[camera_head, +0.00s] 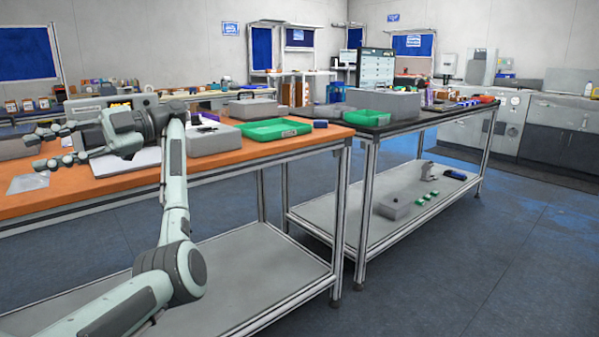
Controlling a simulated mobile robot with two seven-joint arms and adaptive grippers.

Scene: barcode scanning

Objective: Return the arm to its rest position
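My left arm (175,190) comes in from the bottom left and bends up over the orange-topped table (230,162). My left gripper (36,151) points left above the table's left part. Its two fingers are spread apart, and I see nothing held between them. A clear flat bag or sheet (28,183) lies on the table just below the fingertips. My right arm and gripper are not in view.
A green tray (272,129) and a grey box (213,140) stand on the orange table, right of my arm. A dark-topped table (415,117) with a grey case (385,103) adjoins at right. Free blue floor (470,255) lies at the lower right.

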